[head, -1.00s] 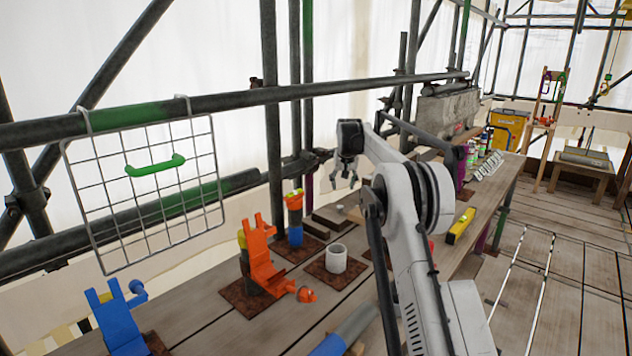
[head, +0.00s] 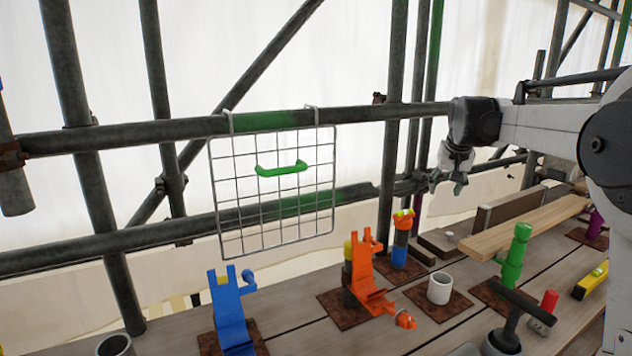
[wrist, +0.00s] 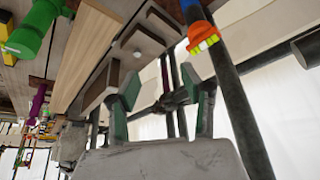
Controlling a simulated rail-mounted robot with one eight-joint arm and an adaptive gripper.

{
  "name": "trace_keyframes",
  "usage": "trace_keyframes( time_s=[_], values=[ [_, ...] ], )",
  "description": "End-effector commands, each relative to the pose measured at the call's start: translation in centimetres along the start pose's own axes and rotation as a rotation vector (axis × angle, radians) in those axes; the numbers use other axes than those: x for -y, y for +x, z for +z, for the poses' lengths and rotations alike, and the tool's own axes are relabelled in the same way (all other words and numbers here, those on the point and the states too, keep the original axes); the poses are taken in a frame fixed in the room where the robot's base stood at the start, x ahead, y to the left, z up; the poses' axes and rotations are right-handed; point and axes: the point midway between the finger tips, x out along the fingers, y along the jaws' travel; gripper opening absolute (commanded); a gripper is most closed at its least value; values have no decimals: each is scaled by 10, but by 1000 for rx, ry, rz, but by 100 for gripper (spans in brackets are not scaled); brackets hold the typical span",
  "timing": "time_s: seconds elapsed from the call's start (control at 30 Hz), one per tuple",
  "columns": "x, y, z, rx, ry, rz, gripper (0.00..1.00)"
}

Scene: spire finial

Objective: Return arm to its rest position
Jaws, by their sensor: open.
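My gripper (head: 449,183) hangs at the right of the head view, in front of the scaffold tubes and above the back of the workbench. Its fingers are apart with nothing between them. In the wrist view the two green-padded fingers (wrist: 160,105) are spread, with scaffold tubes and the bench's back edge beyond them. My arm reaches in from the right edge of the head view, its forearm about level.
A wire grid with a green handle (head: 282,169) hangs on the scaffold rail (head: 170,130).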

Motion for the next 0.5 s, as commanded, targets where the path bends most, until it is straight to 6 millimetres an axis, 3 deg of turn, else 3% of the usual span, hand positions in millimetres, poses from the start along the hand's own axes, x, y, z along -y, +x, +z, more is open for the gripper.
trace_keyframes(
  time_s=[0.2,0.5],
  values=[
    [21,-50,56,-22,-28,-15,42],
    [41,-99,144,-53,-64,-35,42]
  ],
)
